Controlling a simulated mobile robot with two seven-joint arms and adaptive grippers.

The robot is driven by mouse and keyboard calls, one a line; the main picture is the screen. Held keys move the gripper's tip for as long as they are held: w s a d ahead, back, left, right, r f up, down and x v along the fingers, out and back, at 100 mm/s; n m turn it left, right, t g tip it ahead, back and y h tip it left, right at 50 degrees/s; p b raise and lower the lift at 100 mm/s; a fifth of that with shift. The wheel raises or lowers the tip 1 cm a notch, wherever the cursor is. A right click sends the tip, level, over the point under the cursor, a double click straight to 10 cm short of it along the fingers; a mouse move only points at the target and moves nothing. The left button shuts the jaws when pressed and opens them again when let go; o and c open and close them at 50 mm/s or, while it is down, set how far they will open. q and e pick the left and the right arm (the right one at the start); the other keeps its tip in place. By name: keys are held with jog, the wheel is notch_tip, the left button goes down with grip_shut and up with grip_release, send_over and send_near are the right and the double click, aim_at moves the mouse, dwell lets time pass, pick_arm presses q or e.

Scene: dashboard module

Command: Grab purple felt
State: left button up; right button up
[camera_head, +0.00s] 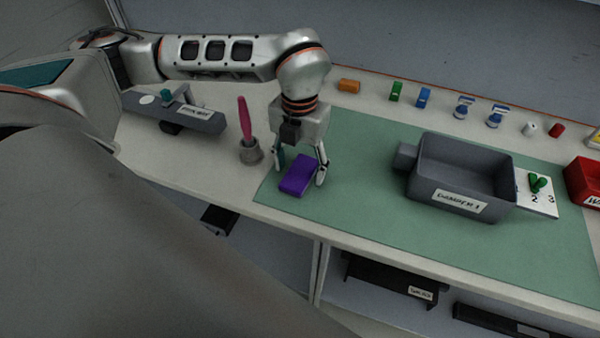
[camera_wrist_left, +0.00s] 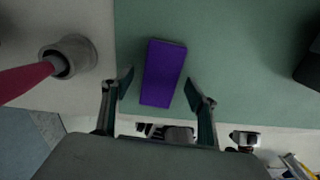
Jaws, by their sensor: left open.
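The purple felt (camera_head: 299,176) is a small block lying on the green mat (camera_head: 365,190) near the mat's left end. My left gripper (camera_head: 302,178) points down over it with its fingers apart, one on each side of the felt. In the left wrist view the felt (camera_wrist_left: 163,73) lies between and beyond the open fingertips (camera_wrist_left: 158,88), with a gap on both sides. Whether the fingertips reach down to the mat is hard to tell. My right gripper is not in view.
A pink-handled tool (camera_head: 245,120) stands in a grey holder (camera_head: 250,151) close left of the gripper. A grey bin (camera_head: 462,207) stands to the right on the mat. Several small coloured parts line the back edge. The mat between felt and bin is clear.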

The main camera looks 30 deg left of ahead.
pick_arm(q)
jog(key=shift+f, duration=0.25)
jog(key=c, duration=1)
jog(key=shift+r, duration=0.15)
